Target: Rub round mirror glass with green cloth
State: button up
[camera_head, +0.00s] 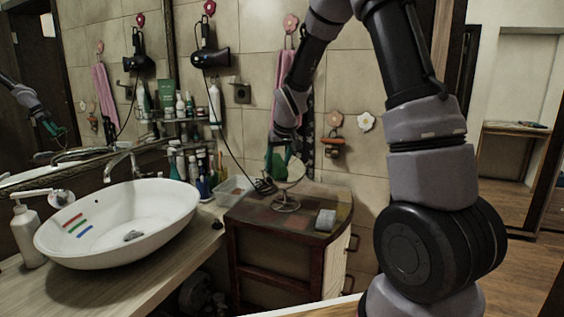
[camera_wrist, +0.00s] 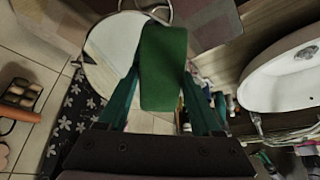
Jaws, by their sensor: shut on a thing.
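The round mirror (camera_head: 289,170) stands on a small wire stand on top of the wooden cabinet. Its pale glass also shows in the wrist view (camera_wrist: 108,48), partly covered by the cloth. The green cloth (camera_wrist: 164,65) is held between the fingers of my gripper (camera_wrist: 163,105), which is shut on it. In the head view the green cloth and my gripper (camera_head: 279,160) are at the mirror's upper left. The cloth overlaps the glass in both views; I cannot tell whether it touches it.
A white basin (camera_head: 150,208) with coloured strokes stands on the counter at left. Bottles crowd the wall shelf. A hair dryer (camera_head: 211,57) hangs with a loose cord.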

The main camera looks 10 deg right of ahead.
jog(key=shift+w+r, duration=0.1)
jog(key=shift+r, duration=0.05)
jog(key=shift+w+d, duration=0.15)
jog(key=shift+d, duration=0.8)
jog(key=shift+w+d, duration=0.15)
jog(key=shift+d, duration=0.8)
jog(key=shift+s+a, duration=0.15)
jog(key=shift+a, duration=0.85)
jog(key=shift+s+a, duration=0.15)
jog(key=shift+a, duration=0.8)
jog(key=shift+v, duration=3)
jog(key=shift+v, duration=1.5)
